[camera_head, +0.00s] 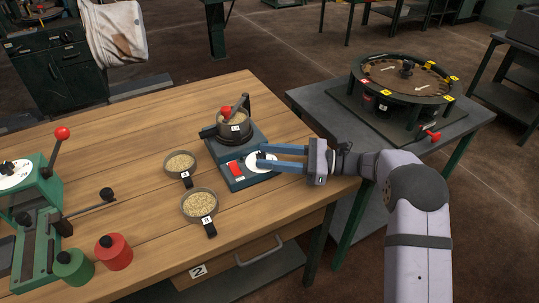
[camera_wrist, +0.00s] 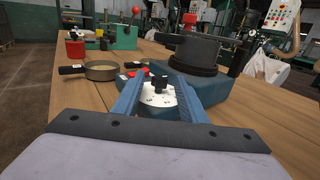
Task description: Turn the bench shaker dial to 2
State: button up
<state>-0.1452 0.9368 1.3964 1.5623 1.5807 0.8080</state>
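The bench shaker (camera_head: 240,142) is a dark teal unit on the wooden bench. A pot of grain sits on its rear and a red switch (camera_head: 236,169) is on its front. Its white dial (camera_head: 253,163) with a black knob (camera_wrist: 158,82) is on the front right, partly hidden by my fingers in the head view. My gripper (camera_head: 261,156) has long blue fingers reaching left over the dial. In the wrist view the fingers are spread on either side of the dial and knob, with gaps visible. The dial numbers are too small to read surely.
Two small grain pans (camera_head: 180,163) (camera_head: 199,205) sit left of the shaker. A green machine (camera_head: 38,200) and red and green jars stand at the bench's left end. A round sieve device (camera_head: 406,80) stands on a grey table at right.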

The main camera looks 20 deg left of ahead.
jog(key=shift+a, duration=0.15)
jog(key=shift+c, duration=0.4)
grip_shut()
